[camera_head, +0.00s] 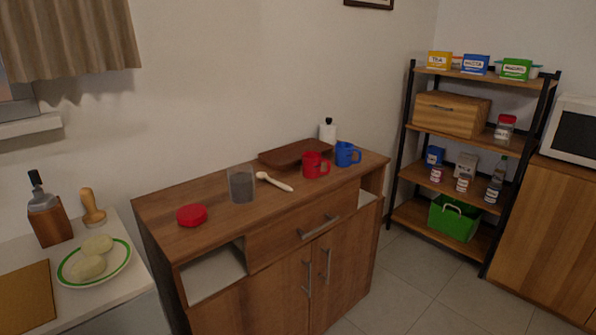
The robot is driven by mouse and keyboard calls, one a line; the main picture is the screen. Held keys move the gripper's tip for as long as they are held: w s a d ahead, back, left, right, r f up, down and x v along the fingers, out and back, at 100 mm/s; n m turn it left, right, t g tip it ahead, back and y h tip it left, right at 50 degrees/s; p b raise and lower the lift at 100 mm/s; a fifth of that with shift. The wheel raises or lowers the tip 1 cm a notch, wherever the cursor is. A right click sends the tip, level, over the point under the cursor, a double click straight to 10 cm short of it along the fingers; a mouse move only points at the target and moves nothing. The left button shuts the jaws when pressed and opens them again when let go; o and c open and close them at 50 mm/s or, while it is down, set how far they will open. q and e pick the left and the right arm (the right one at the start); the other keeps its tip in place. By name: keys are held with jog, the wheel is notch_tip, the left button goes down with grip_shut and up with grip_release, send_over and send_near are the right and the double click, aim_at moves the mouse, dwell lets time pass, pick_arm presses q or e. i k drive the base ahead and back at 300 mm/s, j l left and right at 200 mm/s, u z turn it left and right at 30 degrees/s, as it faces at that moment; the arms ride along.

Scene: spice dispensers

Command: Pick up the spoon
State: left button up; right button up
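A pale wooden spoon (275,182) lies on top of the brown wooden cabinet (216,218), near its middle. Its round end points to the left and back, and its handle end points to the right and front. It lies between a clear grey container (242,185) on its left and a red mug (315,165) on its right. Neither of my grippers shows in the head view.
A red lid (192,215), a brown tray (296,153) and a blue mug (347,154) are also on the cabinet. The cabinet top in front of the spoon is clear. A counter with a plate (66,268) stands left, a shelf (478,82) right. Open floor (411,270) lies between cabinet and shelf.

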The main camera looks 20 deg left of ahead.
aim_at(262, 175)
jog(key=i+l+u, duration=0.1)
jog(key=u, duration=0.25)
jog(key=i+l+u, duration=0.1)
jog(key=u, duration=0.25)
jog(key=i+l+u, duration=0.15)
jog(key=u, duration=0.2)
jog(key=i+l+u, duration=0.15)
jog(key=l, duration=0.15)
jog(key=i+l+u, duration=0.15)
jog(key=l+u, duration=0.1)
jog(key=l, duration=0.3)
jog(key=i+l, duration=0.1)
jog(key=l, duration=0.2)
jog(key=i+l+u, duration=0.1)
jog(key=l, duration=0.25)
jog(key=i+l, duration=0.15)
jog(key=l, duration=0.15)
jog(key=u, duration=0.05)
